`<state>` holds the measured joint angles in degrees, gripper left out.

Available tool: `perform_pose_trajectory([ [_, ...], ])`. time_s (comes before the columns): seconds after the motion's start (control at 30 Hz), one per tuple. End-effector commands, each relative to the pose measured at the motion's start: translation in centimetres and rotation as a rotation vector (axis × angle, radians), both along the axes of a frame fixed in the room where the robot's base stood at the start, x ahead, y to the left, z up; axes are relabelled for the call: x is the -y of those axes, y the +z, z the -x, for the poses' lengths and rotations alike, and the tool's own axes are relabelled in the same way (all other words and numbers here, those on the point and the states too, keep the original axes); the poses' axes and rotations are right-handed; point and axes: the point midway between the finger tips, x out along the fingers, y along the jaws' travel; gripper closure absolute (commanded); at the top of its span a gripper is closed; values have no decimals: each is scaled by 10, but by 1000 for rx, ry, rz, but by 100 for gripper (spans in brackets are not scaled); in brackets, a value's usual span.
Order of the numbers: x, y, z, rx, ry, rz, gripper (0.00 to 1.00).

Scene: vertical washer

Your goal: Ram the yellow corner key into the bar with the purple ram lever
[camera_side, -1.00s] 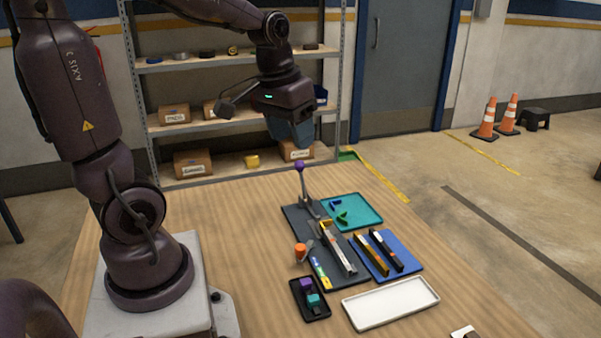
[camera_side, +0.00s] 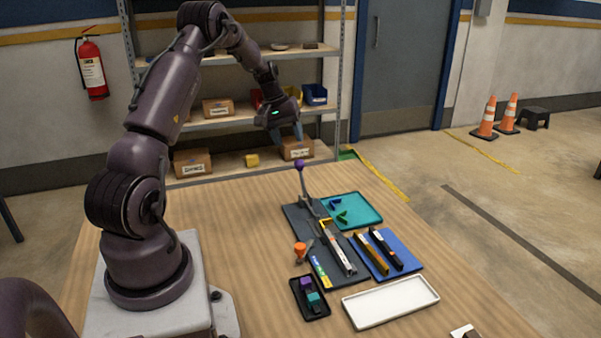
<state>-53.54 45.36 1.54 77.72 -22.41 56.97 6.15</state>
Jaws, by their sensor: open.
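The ram lever with its purple knob (camera_side: 299,164) stands nearly upright at the far end of the dark fixture plate (camera_side: 300,217). A pale bar (camera_side: 338,251) lies lengthwise in the fixture. The small yellow corner key (camera_side: 325,221) is at the bar's far end, close to the lever's base. I cannot tell how deep it sits in the bar. My gripper (camera_side: 287,137) is open and empty, raised well above the table's far side, and appears above and behind the purple knob. It touches nothing.
A teal tray (camera_side: 368,213) holds blue and green corner keys. A blue mat (camera_side: 400,259) carries gold and black bars. An orange-topped clamp (camera_side: 300,250) stands left of the bar. A black tray (camera_side: 318,313) holds colored blocks. The white tray (camera_side: 390,302) is empty.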

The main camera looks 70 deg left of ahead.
Motion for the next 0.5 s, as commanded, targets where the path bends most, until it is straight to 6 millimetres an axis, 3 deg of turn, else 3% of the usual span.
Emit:
perform_pose_trajectory([
  [0.3, 12, -64, -17, -2, -2, 4, 48],
  [0.5, 16, -94, -26, -2, -3, 1, 48],
])
